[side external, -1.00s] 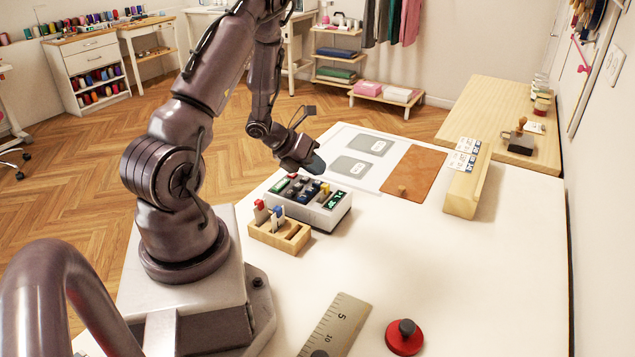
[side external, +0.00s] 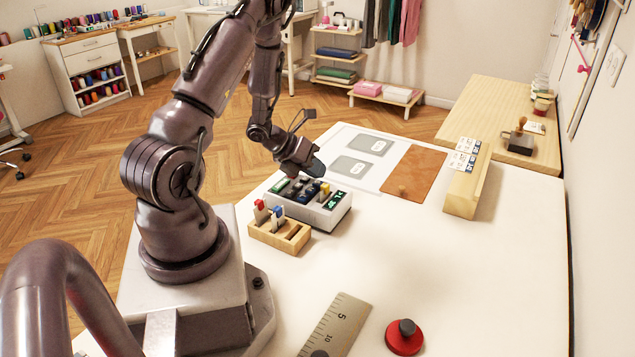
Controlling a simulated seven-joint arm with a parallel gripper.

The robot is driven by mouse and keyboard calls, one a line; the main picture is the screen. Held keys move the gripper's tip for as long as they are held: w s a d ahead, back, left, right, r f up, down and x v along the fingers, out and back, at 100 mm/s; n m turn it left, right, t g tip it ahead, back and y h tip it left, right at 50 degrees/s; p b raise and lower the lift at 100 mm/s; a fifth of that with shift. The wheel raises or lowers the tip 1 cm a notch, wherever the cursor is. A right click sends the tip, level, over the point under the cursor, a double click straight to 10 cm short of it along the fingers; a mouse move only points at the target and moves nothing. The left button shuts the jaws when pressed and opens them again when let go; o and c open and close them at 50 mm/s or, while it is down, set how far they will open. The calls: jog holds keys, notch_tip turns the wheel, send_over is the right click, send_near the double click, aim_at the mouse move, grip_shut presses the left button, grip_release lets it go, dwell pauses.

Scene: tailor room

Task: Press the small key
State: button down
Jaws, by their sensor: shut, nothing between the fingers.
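A pale grey key box (side external: 332,215) stands on the white table below my arm. Its top carries dark, green, blue and yellow keys and a green-lit display (side external: 335,200) at the right end. I cannot tell for sure which key is the small one. My gripper (side external: 318,164) is shut and empty, above the back part of the box. Part of the box's top is close under it, and I cannot tell whether the fingertips touch anything.
A wooden holder (side external: 280,239) with red and blue items stands in front of the box. A brown mat (side external: 415,170) and grey patches (side external: 350,166) lie behind it. A wooden card stand (side external: 464,190), ruler (side external: 335,324) and red-based knob (side external: 404,338) are also on the table.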

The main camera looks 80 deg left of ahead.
aim_at(316, 181)
jog(key=shift+f, duration=0.45)
dwell(0.6)
jog(key=shift+r, duration=0.9)
jog(key=shift+r, duration=2.45)
